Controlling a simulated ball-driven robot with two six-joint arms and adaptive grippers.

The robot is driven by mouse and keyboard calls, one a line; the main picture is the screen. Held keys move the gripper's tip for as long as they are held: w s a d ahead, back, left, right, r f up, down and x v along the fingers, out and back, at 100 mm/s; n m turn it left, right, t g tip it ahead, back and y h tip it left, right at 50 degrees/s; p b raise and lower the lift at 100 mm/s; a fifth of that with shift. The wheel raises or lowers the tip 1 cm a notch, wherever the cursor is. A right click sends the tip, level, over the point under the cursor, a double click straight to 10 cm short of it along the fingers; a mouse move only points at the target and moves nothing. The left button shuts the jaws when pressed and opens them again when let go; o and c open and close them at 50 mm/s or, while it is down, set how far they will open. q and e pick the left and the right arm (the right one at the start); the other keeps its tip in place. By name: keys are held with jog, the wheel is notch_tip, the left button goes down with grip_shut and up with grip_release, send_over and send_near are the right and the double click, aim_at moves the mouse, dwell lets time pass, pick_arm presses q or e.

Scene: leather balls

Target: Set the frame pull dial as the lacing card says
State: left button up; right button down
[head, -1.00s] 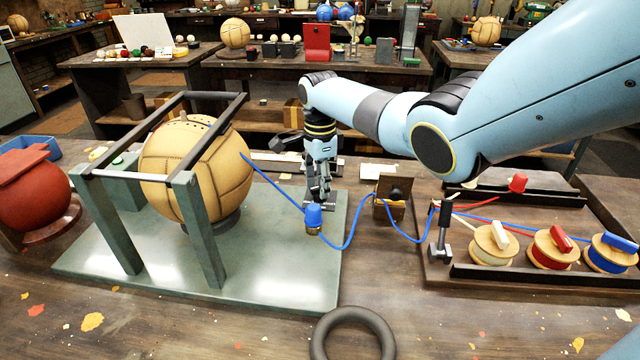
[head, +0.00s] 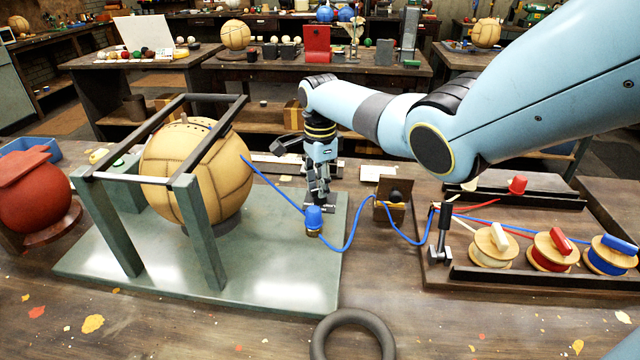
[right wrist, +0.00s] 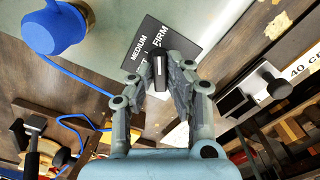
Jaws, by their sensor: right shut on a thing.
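My right gripper (head: 319,206) points down at the right rear part of the green frame base (head: 260,280). In the right wrist view my right gripper (right wrist: 160,88) is shut on the dark dial knob (right wrist: 160,66), which has a pale mark on its top. The dial's black plate (right wrist: 146,38) reads MEDIUM and FIRM; another label is mostly hidden by the fingers. The exact setting is unclear. A tan laced ball (head: 165,165) sits inside the frame. My left gripper is out of view.
A blue-capped piece (head: 314,217) with a blue cord (head: 350,233) stands close beside the gripper. A dark ring (head: 352,335) lies in front; a red ball (head: 30,190) is left.

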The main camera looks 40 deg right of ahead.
jog(key=n+p, duration=0.2)
jog(key=n, duration=0.2)
jog(key=shift+n, duration=0.3)
jog(key=n, duration=0.2)
jog(key=shift+n+p, duration=0.3)
jog(key=shift+n, duration=0.1)
jog(key=n, duration=0.3)
jog(key=shift+n, duration=0.3)
jog(key=n+p, duration=0.1)
jog(key=n, duration=1.1)
jog(key=shift+n, duration=0.4)
jog(key=c, duration=1.3)
grip_release()
